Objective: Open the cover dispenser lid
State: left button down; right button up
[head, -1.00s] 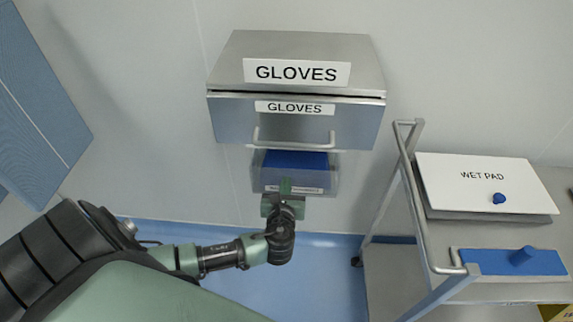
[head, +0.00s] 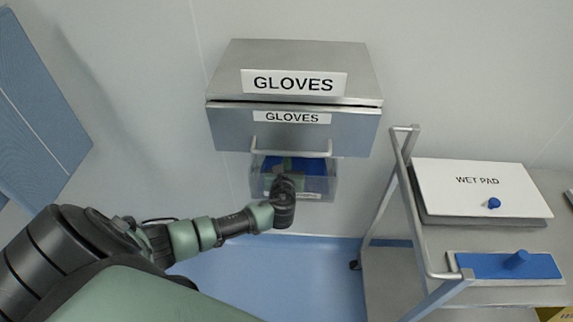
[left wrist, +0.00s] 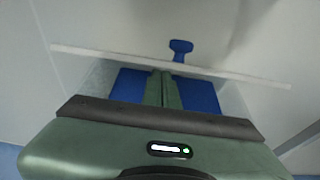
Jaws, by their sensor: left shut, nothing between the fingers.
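The dispenser is a clear box (head: 327,188) with blue contents, mounted on the wall under the gloves unit. In the left wrist view a thin pale plate (left wrist: 240,78) crosses above the blue contents (left wrist: 200,96), and a blue knob (left wrist: 181,46) stands beyond its edge. My left gripper (head: 284,166) overlaps the middle of the box in the head view. In the left wrist view its fingers (left wrist: 165,88) are together with nothing between them, in front of the blue contents and close to the plate. I cannot tell whether they touch it. My right gripper is not in view.
The metal gloves unit (head: 235,127) with a bar handle (head: 291,152) hangs directly above the box. A cart (head: 400,190) with a white wet pad lid (head: 450,195) and a blue pad with a knob (head: 490,266) stands at the right. The floor below is clear.

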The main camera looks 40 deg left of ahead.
pick_arm(q)
jog(key=r+p, duration=0.1)
jog(key=w+r+p, duration=0.1)
jog(key=a+r+p, duration=0.1)
jog(key=p, duration=0.1)
jog(key=shift+w+r, duration=0.3)
jog(key=shift+w, duration=0.1)
jog(key=shift+f, duration=0.15)
